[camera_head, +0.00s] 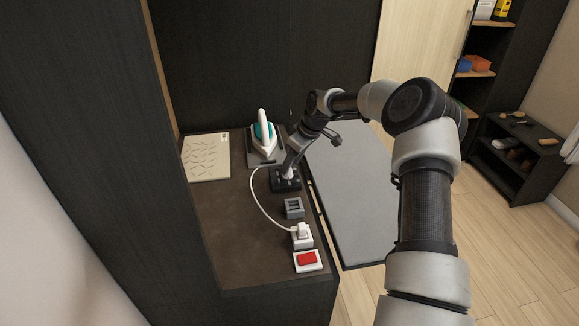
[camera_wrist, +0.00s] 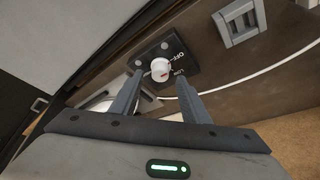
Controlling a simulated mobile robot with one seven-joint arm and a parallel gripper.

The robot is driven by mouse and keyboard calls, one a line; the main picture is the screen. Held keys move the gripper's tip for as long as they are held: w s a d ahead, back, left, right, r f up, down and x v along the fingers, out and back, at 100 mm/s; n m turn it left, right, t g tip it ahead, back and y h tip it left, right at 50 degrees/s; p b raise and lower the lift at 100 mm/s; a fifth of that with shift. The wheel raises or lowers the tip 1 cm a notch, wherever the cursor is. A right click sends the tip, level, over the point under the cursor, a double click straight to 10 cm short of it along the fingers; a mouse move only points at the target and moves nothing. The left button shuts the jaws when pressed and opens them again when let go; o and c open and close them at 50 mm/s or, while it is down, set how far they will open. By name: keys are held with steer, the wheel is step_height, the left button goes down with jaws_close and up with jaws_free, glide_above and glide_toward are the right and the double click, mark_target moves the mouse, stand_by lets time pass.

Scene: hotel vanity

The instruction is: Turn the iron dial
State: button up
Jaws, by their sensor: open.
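My gripper (camera_wrist: 158,80) is open in the wrist view, with one finger to the left of the dial and one to the right. I cannot tell whether either finger touches it. In the head view my gripper (camera_head: 285,176) points down at the black plate and mostly hides the dial. The teal and white iron (camera_head: 264,136) stands on a dark rest behind my gripper.
A grey switch block (camera_head: 293,207), a white socket with a plug (camera_head: 302,236) and a red switch (camera_head: 308,259) line the counter's right side. A white cord curves left of them. A pale patterned board (camera_head: 206,157) lies at the back left. The counter's middle (camera_head: 236,225) is clear.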

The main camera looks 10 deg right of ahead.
steer(key=shift+x, duration=1.2)
steer(key=c, duration=1)
steer(key=shift+m+b, duration=0.4)
steer(key=shift+s+a+f+m+t+h+b, duration=0.1)
steer(key=shift+m+t+h+b, duration=0.2)
steer(key=shift+m+b, duration=0.3)
steer(key=m+b, duration=0.1)
steer(key=m, duration=0.1)
steer(key=m+h+b, duration=0.1)
steer(key=m+b, duration=0.1)
steer(key=shift+a+t+h, duration=0.2)
steer(key=shift+t+h, duration=0.1)
steer(key=m+h+b, duration=0.2)
steer(key=m, duration=0.3)
steer(key=shift+s+m+b, duration=0.1)
steer(key=shift+m+b, duration=0.25)
steer(key=shift+m, duration=0.15)
